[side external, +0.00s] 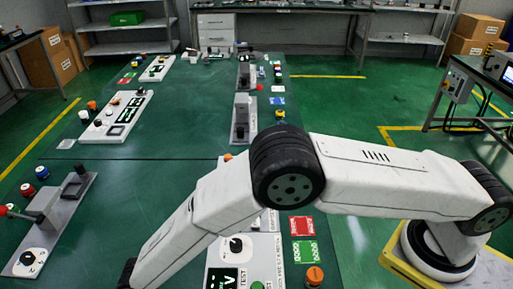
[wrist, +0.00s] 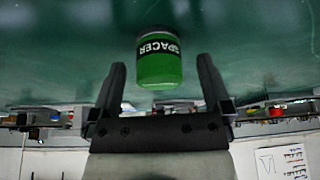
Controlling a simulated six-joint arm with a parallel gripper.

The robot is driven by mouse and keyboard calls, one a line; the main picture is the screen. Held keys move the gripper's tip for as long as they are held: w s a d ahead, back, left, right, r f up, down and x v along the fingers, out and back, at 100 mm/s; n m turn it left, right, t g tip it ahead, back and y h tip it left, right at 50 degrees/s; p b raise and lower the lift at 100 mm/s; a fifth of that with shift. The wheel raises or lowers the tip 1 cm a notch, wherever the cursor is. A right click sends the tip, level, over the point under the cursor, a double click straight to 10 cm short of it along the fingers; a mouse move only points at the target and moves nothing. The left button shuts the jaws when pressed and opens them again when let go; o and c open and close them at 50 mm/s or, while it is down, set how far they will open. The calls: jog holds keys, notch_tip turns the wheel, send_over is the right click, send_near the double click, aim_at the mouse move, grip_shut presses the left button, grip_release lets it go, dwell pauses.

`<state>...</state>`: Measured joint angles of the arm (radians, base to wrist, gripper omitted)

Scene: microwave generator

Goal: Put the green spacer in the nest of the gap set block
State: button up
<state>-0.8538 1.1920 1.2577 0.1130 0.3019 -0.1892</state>
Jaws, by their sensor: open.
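The green spacer (wrist: 159,68), a short cylinder with a black band reading SPACER, shows in the wrist view. It appears between and just beyond the two dark fingers of my gripper (wrist: 161,72). The fingers are open, with a visible gap on each side of the spacer. In the side view my gripper is out of sight past the lower left end of my arm. I cannot make out this spacer there. No block is readably labelled as the gap set block; a grey fixture with a dark square frame (side external: 75,187) stands at the left.
Red and blue round pieces (side external: 35,180) stand near the left fixture. A white panel with a black knob and display (side external: 232,262) lies at the bottom centre. Red and green label plates (side external: 302,238) lie to its right. The green bench is clear between left fixture and my arm.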

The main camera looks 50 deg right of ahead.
dwell(0.4)
grip_shut()
jog(key=shift+r, duration=0.2)
jog(key=shift+r, duration=0.8)
jog(key=s+d+r, duration=0.9)
jog(key=s+r, duration=0.1)
jog(key=r, duration=0.1)
jog(key=shift+s+d, duration=0.2)
dwell(0.5)
